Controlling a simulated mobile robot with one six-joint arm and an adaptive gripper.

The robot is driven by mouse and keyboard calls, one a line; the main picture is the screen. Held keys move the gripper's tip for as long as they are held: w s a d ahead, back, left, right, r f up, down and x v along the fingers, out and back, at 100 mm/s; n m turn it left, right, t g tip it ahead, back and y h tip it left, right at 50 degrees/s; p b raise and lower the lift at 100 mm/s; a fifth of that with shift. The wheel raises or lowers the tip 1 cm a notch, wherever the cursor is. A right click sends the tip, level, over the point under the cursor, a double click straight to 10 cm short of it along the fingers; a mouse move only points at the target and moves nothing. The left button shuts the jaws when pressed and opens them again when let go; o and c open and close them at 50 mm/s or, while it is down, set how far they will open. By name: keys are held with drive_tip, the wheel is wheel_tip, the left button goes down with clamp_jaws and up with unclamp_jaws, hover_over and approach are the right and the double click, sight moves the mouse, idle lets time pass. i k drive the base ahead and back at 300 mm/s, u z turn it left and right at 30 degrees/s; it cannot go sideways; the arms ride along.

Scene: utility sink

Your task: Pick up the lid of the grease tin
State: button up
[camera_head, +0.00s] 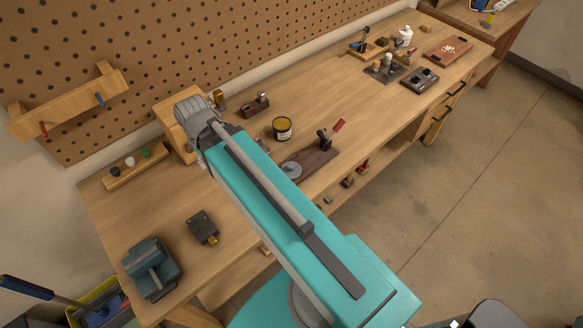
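A small dark round tin (282,128) with a pale label stands upright on the workbench (345,85), just right of my arm. Its top is yellow-brown inside a dark rim; I cannot tell whether this is bare grease or a lid. A flat grey disc (291,169) lies near the left end of a dark board in front of the tin; I cannot tell whether it is the lid. My teal arm reaches across the bench, its grey far end left of the tin. My gripper's fingers do not show.
A red-handled tool (328,134) stands by the dark board. A wooden block plane (255,104) sits behind the tin. A vise (151,268) and a dark block (202,227) are at the left. The bench right of the tin is clear up to several tools.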

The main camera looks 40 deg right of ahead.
sight(293, 169)
drive_tip(key=z, duration=0.05)
drive_tip(key=k, duration=1.2)
drive_tip(key=z, duration=0.45)
